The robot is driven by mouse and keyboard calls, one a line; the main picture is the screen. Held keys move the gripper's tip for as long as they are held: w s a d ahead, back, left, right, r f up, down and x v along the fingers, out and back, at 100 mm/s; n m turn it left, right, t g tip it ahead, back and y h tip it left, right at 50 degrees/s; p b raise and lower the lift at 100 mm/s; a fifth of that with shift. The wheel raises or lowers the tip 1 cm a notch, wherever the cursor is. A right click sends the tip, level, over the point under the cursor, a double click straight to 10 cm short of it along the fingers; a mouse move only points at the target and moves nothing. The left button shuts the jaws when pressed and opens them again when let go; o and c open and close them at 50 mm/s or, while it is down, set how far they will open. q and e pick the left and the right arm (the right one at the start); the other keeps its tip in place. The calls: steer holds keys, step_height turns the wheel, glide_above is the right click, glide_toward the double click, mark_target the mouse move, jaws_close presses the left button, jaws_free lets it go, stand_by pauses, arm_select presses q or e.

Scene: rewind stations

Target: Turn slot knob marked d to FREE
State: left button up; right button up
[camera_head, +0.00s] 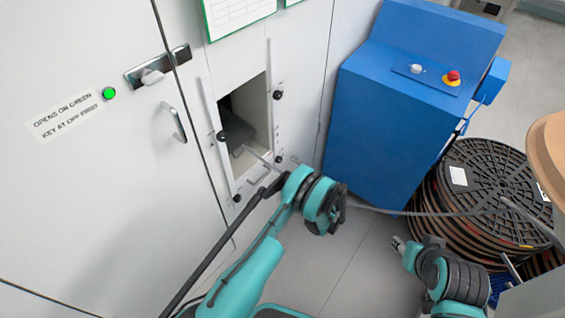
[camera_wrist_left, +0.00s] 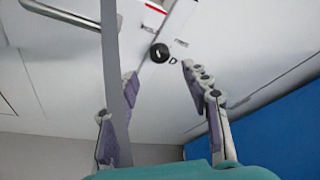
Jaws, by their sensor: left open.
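The wall slot (camera_head: 240,90) is an upright opening with silver side bars. Black knobs sit around it: a left one (camera_head: 222,136), an upper right one (camera_head: 278,95), a lower right one (camera_head: 279,159) and a lower left one (camera_head: 237,198). My right gripper (camera_head: 399,244) is low at right.
A grey strip (camera_head: 420,212) runs from the slot area towards stacked reels (camera_head: 495,180); it also crosses the left wrist view (camera_wrist_left: 114,80) by the left finger. A blue cabinet (camera_head: 390,120) with a red button (camera_head: 453,77) stands right of the slot. A door handle (camera_head: 174,122) is at left.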

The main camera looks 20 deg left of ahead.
mark_target(280, 161)
arm_select(q)
steer(key=b+x, duration=0.2)
steer(key=x, duration=0.4)
steer(key=shift+a+f, duration=0.2)
steer(key=shift+f, duration=0.05)
steer(key=shift+w+a, duration=0.4)
steer(key=shift+a, duration=0.05)
jaws_close()
